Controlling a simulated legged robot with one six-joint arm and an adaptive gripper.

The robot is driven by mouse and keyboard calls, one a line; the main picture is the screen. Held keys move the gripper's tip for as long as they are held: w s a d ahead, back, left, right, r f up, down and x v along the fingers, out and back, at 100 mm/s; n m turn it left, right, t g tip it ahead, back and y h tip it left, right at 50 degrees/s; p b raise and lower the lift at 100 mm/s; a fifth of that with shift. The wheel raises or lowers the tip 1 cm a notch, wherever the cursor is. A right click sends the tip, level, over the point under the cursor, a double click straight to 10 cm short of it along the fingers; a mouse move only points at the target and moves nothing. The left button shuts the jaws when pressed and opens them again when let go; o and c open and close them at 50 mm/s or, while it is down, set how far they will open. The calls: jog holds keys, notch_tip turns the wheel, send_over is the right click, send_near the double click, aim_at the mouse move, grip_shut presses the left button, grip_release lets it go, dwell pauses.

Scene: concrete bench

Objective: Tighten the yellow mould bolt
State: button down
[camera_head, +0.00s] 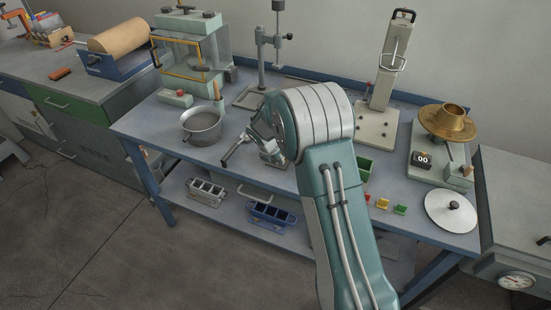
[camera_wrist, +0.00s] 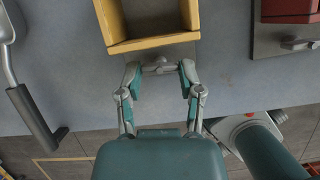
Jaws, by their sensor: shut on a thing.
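The yellow mould (camera_wrist: 150,44) is an open-topped box at the top middle of the wrist view; its far part is cut off by the frame. A grey bolt with a cross handle (camera_wrist: 160,67) sticks out of its near wall. My gripper (camera_wrist: 160,71) has its two fingers on either side of the bolt handle and is shut on it. The fingertips lie close to the yellow wall. In the head view my arm hides the yellow mould and its bolt.
A red mould (camera_wrist: 288,10) with its own grey bolt (camera_wrist: 300,44) stands to the right. A dark-handled scoop (camera_wrist: 35,120) lies at left, over the bench edge.

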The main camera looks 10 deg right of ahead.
jog(key=m, duration=0.3)
jog(key=shift+f+g+h, duration=0.1)
jog(key=shift+g+h, duration=0.2)
jog(key=shift+h, duration=0.1)
jog(key=shift+c, duration=1.2)
grip_release()
jog(key=v, duration=1.2)
jog(key=shift+w, duration=0.2)
